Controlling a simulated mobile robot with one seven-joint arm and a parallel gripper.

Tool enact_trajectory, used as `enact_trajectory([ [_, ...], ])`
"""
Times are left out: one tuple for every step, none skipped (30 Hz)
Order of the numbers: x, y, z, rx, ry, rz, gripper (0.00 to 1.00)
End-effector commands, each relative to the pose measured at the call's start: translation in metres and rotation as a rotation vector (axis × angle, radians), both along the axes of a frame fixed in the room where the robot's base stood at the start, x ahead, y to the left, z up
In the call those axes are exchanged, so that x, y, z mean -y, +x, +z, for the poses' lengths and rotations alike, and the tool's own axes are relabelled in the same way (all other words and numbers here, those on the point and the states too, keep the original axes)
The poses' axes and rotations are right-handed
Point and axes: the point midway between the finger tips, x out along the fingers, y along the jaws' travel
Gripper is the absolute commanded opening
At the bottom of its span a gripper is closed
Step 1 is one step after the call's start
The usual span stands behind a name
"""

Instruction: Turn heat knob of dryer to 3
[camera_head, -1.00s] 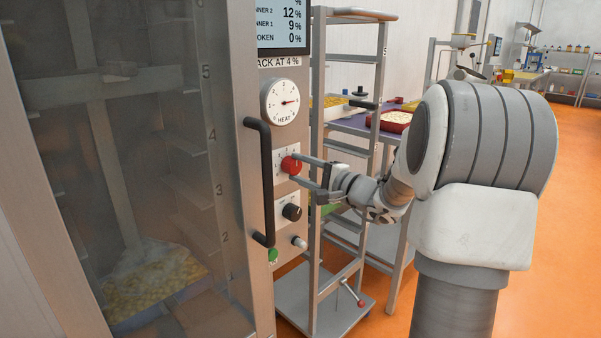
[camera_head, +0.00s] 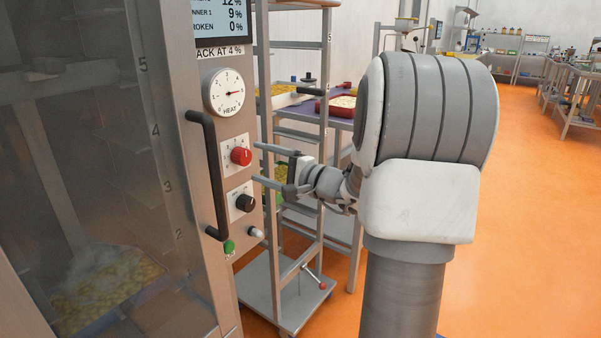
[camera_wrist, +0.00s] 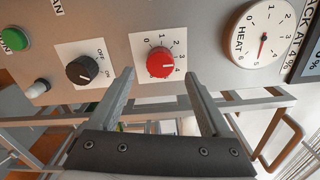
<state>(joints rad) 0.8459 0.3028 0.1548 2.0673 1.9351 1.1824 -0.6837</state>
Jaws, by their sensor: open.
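The red heat knob (camera_head: 241,156) sits on a white scale plate on the dryer's panel (camera_head: 219,180). A white line on the knob points roughly toward the 3 to 4 side. My gripper (camera_head: 257,164) is open and empty, a little to the right of the knob and apart from it. The round HEAT gauge (camera_head: 224,92) is above the knob, its red needle pointing right.
A black on/off knob (camera_head: 245,203) sits below the red knob, with a green button (camera_head: 229,247) lower down. A black vertical door handle (camera_head: 209,175) stands out to the left. A metal rack (camera_head: 262,120) stands close to the right of the panel, behind my gripper.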

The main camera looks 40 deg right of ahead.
Motion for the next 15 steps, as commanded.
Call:
enact_trajectory([
  [0.006,-0.012,0.003,-0.001,0.000,-0.006,0.81],
  [0.008,-0.020,0.003,-0.001,0.001,-0.006,0.81],
  [0.012,-0.029,0.003,-0.001,0.000,-0.005,0.81],
  [0.015,-0.036,0.002,-0.002,-0.001,-0.006,0.81],
  [0.017,-0.043,0.003,-0.001,0.000,-0.005,0.81],
  [0.020,-0.053,0.003,0.000,0.000,-0.005,0.81],
  [0.023,-0.060,0.003,-0.001,-0.001,-0.006,0.81],
  [0.025,-0.066,0.003,0.000,-0.001,-0.006,0.81],
  [0.028,-0.075,0.002,-0.001,0.000,-0.005,0.81],
  [0.031,-0.081,0.002,-0.001,0.000,-0.005,0.81],
  [0.033,-0.087,0.002,-0.001,0.000,-0.005,0.81],
  [0.035,-0.094,0.002,-0.001,0.000,-0.004,0.81],
  [0.037,-0.099,0.002,-0.001,0.001,-0.004,0.81],
  [0.038,-0.104,0.002,-0.001,0.001,-0.004,0.81],
  [0.040,-0.109,0.001,-0.001,0.001,-0.003,0.81],
])
